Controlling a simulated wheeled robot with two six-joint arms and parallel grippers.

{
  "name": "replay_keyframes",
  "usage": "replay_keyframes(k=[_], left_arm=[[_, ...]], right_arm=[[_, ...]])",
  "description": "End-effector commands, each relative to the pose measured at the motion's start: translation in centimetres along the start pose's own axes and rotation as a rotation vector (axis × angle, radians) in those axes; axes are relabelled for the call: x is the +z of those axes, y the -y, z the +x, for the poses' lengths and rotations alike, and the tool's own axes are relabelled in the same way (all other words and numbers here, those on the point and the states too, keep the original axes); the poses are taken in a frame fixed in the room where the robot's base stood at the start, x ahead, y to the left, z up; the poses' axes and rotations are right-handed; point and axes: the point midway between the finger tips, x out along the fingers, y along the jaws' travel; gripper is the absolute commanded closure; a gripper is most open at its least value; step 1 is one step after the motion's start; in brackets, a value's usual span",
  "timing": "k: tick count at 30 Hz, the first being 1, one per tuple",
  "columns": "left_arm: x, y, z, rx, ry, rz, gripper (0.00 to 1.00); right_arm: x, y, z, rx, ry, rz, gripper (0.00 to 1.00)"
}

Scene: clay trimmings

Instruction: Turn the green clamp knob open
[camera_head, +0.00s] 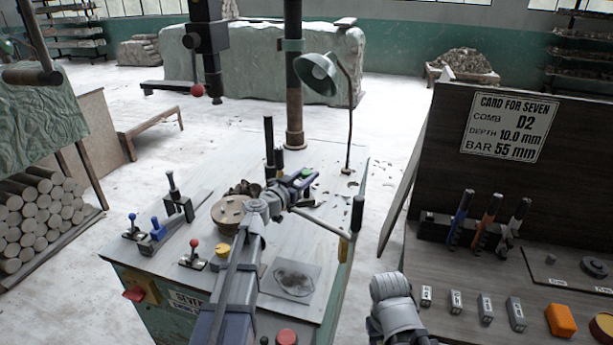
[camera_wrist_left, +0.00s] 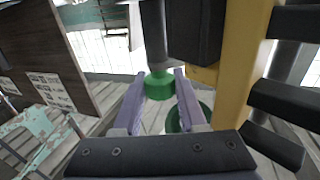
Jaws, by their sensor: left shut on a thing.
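The green clamp knob (camera_wrist_left: 159,86) is between the two purple-grey fingers of my left gripper (camera_wrist_left: 160,74) in the left wrist view, below a dark vertical post. In the head view a little of the green knob (camera_head: 308,172) shows at my left gripper (camera_head: 303,180), near the back of the grey-topped bench. The left gripper is shut on the knob; the fingers hide part of its sides. My right gripper is not in view; only a grey part of my right arm shows at the bottom of the head view.
Dark posts (camera_head: 269,150) stand close to the left gripper, and a lever with a black grip (camera_head: 357,214) sticks out to its right. A round wooden piece (camera_head: 229,214) and small levers (camera_head: 194,250) are on the bench. A desk lamp (camera_head: 318,75) stands behind.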

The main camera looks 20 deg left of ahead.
Motion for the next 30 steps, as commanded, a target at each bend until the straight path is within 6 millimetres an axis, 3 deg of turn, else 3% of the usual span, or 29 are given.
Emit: replay_keyframes(k=[9, 10, 17, 30], left_arm=[[-0.01, 0.02, 0.04, 0.0, 0.0, 0.0, 1.0], [-0.01, 0.02, 0.03, 0.0, 0.0, 0.0, 0.57], [-0.01, 0.04, 0.02, 0.0, 0.0, 0.0, 0.31], [0.0, -0.13, -0.04, -0.045, 0.0, 0.0, 0.29]], right_arm=[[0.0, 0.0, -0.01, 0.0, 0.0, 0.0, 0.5], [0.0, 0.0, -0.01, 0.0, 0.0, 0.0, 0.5], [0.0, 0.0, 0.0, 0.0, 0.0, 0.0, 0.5], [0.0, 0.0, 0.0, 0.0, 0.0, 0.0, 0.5]])
